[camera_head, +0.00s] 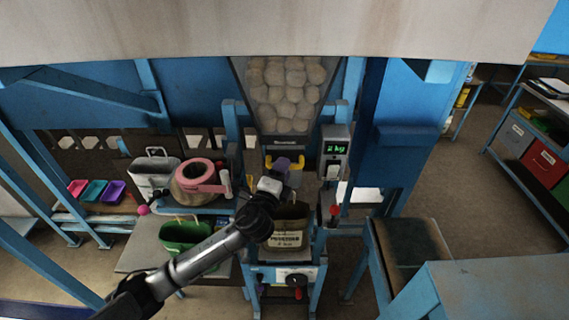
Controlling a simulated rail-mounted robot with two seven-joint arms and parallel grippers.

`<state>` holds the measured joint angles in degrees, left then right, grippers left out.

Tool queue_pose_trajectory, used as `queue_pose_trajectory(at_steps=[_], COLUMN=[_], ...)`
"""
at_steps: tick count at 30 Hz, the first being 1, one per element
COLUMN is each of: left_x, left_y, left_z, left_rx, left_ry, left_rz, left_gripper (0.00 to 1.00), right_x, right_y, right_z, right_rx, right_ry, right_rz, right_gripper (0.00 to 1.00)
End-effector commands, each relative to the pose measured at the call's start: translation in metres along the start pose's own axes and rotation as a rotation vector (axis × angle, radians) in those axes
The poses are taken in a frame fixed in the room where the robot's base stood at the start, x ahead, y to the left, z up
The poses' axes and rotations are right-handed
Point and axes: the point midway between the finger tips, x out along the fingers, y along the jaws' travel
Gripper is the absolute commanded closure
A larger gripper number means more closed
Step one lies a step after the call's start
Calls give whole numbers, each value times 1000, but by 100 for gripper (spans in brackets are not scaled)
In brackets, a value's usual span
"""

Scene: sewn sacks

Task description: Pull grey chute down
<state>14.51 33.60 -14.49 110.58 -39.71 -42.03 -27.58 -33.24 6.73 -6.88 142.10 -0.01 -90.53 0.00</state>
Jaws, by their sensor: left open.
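The grey chute (241,90) stands at the middle back, wide at the top and narrowing downward. Its front shows many round potatoes (285,92), and a dark labelled strip (284,142) crosses its lower end. A yellow handle (299,162) sits just below that strip, its middle partly covered. My left gripper (281,168) is at the handle, open, in front of its middle. I cannot tell whether the fingers touch the handle. A sack with printed lettering (287,239) is below the gripper. My right gripper is not in view.
A scale display (334,149) reading about 2 kg is right of the chute. Blue posts (232,125) flank the chute. A dark-topped stand (409,243) is at right.

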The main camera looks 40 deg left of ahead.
Motion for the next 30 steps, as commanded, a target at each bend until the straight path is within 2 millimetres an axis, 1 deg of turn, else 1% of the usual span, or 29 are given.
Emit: queue_pose_trajectory(at_steps=[1,6,17,27,30], left_x=[5,13,15,15,15], left_y=[-1,0,0,0,0], left_z=[0,0,0,0,0], left_rx=[0,-1,-1,-1,-1], left_ry=[-1,0,0,0,0], left_rz=[0,0,0,0,0], left_gripper=[59,59,60,92,100], right_x=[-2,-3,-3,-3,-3], right_y=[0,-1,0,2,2], right_z=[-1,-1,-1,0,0], right_rx=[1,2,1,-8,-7], right_ry=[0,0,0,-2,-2], right_rz=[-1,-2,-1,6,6], right_gripper=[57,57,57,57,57])
